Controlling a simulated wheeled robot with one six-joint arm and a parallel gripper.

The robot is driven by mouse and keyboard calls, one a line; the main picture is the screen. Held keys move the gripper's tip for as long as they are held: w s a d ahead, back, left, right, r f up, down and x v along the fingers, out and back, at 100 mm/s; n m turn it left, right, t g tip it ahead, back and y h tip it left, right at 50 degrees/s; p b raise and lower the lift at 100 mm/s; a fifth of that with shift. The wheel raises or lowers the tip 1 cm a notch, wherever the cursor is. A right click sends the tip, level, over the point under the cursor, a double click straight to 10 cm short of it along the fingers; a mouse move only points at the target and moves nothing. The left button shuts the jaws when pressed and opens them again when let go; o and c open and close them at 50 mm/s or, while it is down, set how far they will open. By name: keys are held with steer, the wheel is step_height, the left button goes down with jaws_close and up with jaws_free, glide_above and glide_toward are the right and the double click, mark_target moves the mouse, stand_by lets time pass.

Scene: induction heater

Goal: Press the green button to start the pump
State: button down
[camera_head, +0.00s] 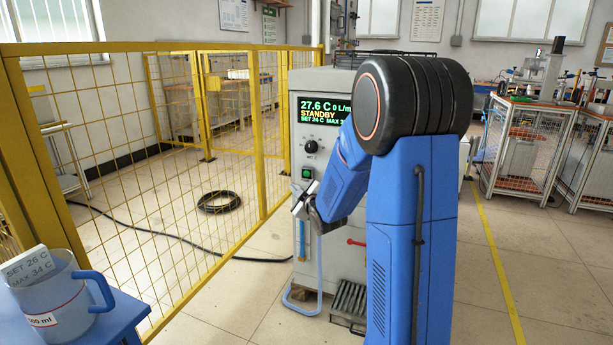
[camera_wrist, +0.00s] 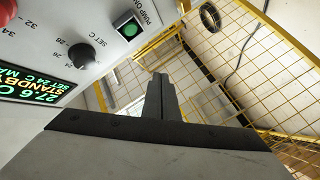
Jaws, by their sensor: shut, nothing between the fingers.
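The green button (camera_head: 307,173) sits on the front panel of the grey machine (camera_head: 344,82), below a black knob (camera_head: 311,147). It also shows in the wrist view (camera_wrist: 130,29), in a dark square frame with "PUMP ON" lettering beside it. The display (camera_head: 323,115) reads 27.6 C, 0 L/m, STANDBY, SET 24 C. My gripper (camera_wrist: 160,77) is shut and empty. Its fingertips are apart from the button in the wrist view, pointing past the panel's edge. In the head view it is near the panel, a little below the button, partly hidden by my arm.
A yellow mesh fence (camera_head: 190,170) stands left of the machine. A blue jug (camera_head: 55,300) with a card reading SET 26 C, MAX 34 C is at the lower left. A black hose coil (camera_head: 219,202) lies behind the fence. A red-handled valve (camera_head: 356,242) is low on the machine.

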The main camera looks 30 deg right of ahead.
mark_target(307, 173)
steer(key=shift+w+d+f+t, duration=0.15)
steer(key=shift+w+d+t, duration=0.15)
steer(key=shift+w, duration=0.1)
steer(key=shift+w+d, duration=0.9)
steer(key=shift+d, duration=0.25)
steer(key=shift+w+d, duration=0.9)
steer(key=shift+d, duration=0.25)
steer(key=shift+w+d, duration=0.9)
steer(key=shift+d, duration=0.25)
steer(key=shift+w+d, duration=0.25)
steer(key=shift+d, duration=0.1)
steer(key=shift+w+d, duration=0.25)
steer(key=shift+d, duration=0.1)
stand_by(0.8)
stand_by(0.3)
steer(key=shift+s+a, duration=0.55)
steer(key=shift+a, duration=0.1)
